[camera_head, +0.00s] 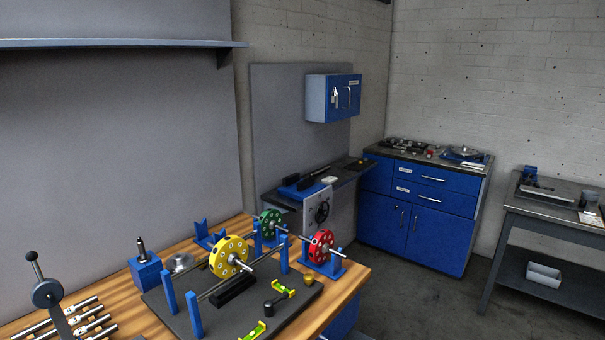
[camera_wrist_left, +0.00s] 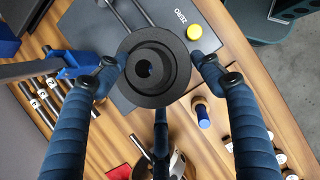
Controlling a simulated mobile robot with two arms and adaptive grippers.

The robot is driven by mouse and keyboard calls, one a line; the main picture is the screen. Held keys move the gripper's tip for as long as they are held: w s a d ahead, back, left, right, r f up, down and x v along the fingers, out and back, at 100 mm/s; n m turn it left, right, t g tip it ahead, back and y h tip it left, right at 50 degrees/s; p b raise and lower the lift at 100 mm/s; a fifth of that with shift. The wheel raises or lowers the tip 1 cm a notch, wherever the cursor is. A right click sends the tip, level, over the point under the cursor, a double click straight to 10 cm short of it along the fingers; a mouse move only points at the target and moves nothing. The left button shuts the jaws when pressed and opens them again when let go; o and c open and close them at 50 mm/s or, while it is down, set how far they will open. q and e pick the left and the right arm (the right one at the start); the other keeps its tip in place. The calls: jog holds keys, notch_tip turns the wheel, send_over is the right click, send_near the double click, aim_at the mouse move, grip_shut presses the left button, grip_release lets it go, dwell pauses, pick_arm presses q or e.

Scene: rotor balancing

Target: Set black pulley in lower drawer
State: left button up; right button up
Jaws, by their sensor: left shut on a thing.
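The black pulley (camera_wrist_left: 150,96), a stepped round disc with a dark central hole, is in the left wrist view. My left gripper (camera_wrist_left: 153,66) is shut on it, with blue-sleeved fingers on both sides and a third below. It is above a wooden bench, but its height is unclear. In the head view, the blue cabinet (camera_head: 376,212) stands in the back corner. Its lower drawer (camera_head: 455,208), with a bar handle, looks closed below a similar upper drawer (camera_head: 452,184). Neither gripper shows in the head view. My right gripper is in neither view.
A grey side table (camera_head: 555,217) stands right of the cabinet. Open floor (camera_head: 420,300) lies before the cabinet.

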pick_arm(q)
jog(key=d+m+g, duration=0.1)
jog(key=d+m, duration=0.2)
jog(key=d, duration=0.1)
jog(key=w+d+f+m+g, duration=0.1)
jog(key=d+m, duration=0.2)
jog(key=d, duration=0.2)
jog(key=w+d+m+g+h, duration=0.1)
jog(key=d+m, duration=0.3)
jog(key=d, duration=0.1)
jog(key=shift+w+d+f+g, duration=0.15)
jog(key=shift+w+f+g, duration=0.1)
jog(key=shift+g, duration=0.05)
jog(key=d+r+m+g+y, duration=0.2)
jog(key=d+m, duration=0.5)
jog(key=m, duration=0.1)
jog(key=d+r+m+g+y, duration=0.2)
jog(key=d+m, duration=0.5)
jog(key=m, duration=0.1)
jog(key=shift+m, duration=0.3)
jog(key=f+b, duration=0.6)
jog(key=f, duration=0.1)
jog(key=f+b, duration=0.3)
jog(key=b, duration=0.1)
jog(key=shift+s+d+f, duration=0.2)
jog(key=shift+s+f, duration=0.1)
